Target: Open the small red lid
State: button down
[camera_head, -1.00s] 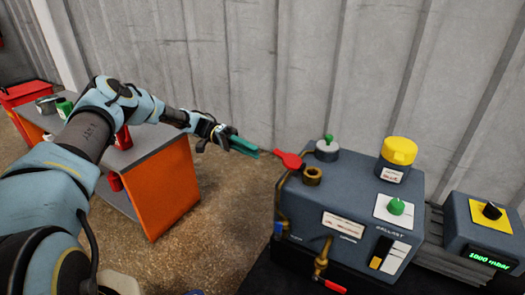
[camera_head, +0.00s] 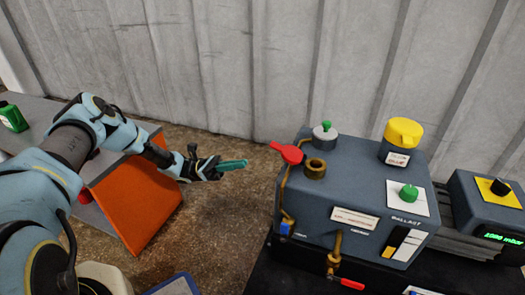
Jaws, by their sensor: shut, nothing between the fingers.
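The small red lid (camera_head: 287,152) is a flat round cap with a short tab, at the top left edge of the grey pump box (camera_head: 355,185). It stands beside a brass ring-shaped port (camera_head: 315,168), whose hole shows uncovered. My gripper (camera_head: 238,164) is left of the red lid, with its teal fingers together and pointing right toward it. A clear gap lies between the fingertips and the lid. Nothing shows between the fingers.
A green-knobbed grey cap (camera_head: 325,133), a yellow cap (camera_head: 402,138) and a green ballast knob (camera_head: 408,193) stand on the box. A gauge unit (camera_head: 490,205) is at right. An orange-sided bench (camera_head: 135,205) is at left. A corrugated wall closes the back.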

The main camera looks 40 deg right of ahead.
send_near(278, 149)
notch_tip(278, 149, down, 2)
jog(key=s+d, duration=0.2)
jog(key=d, duration=0.1)
jog(key=shift+s+d+r+b, duration=0.15)
jog(key=shift+s+r+b, duration=0.2)
jog(key=shift+r, duration=0.5)
jog(key=shift+s+d+r+b, duration=0.2)
jog(key=shift+s+r, duration=0.25)
jog(key=shift+r, duration=0.45)
jog(key=shift+r, duration=0.1)
